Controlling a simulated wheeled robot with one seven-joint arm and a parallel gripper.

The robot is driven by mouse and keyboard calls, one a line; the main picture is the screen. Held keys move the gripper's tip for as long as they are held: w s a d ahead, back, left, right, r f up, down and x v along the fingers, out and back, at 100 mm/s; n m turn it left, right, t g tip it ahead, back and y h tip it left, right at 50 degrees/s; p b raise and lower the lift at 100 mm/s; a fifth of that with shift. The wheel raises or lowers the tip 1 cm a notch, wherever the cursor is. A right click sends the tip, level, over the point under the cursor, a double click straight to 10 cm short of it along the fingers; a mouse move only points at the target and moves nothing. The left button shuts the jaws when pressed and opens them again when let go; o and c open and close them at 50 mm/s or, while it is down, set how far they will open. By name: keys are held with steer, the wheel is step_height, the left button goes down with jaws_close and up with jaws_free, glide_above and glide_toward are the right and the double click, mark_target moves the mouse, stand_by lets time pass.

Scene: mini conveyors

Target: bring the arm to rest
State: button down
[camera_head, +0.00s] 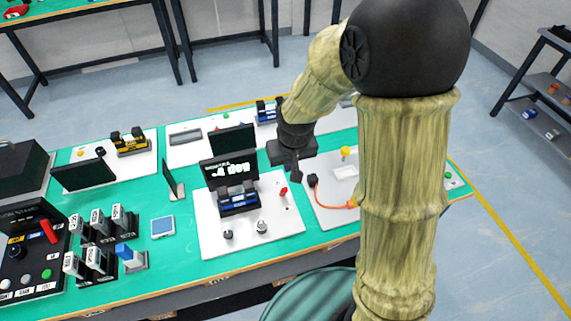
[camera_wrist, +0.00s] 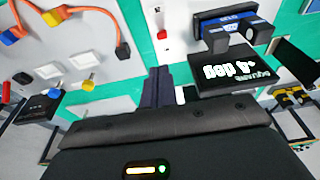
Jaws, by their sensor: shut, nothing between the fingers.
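My arm (camera_head: 400,180) rises at the right of the head view and bends over the table to the left. My gripper (camera_head: 296,176) hangs above the green table (camera_head: 185,265), fingers pointing down, near the right edge of a white panel with a black display (camera_head: 228,170). In the wrist view its fingers (camera_wrist: 166,88) are together with nothing between them. The display also shows in the wrist view (camera_wrist: 225,68), to the right of the fingers. I cannot tell the exact height of the fingers above the panel.
A red switch (camera_head: 283,191) and a yellow knob (camera_head: 346,151) with an orange cable (camera_head: 335,206) stand near my gripper. A shelf (camera_head: 545,90) stands at the right beyond open floor.

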steer(key=shift+s+r, duration=0.3)
steer(key=s+d+r+m+p, duration=0.2)
steer(key=s+d+r, duration=0.2)
steer(key=s+d, duration=0.6)
steer(key=shift+d+r+m+h, duration=0.25)
steer(key=shift+r+m+h, duration=0.05)
steer(key=shift+r, duration=0.1)
steer(key=shift+w, duration=0.1)
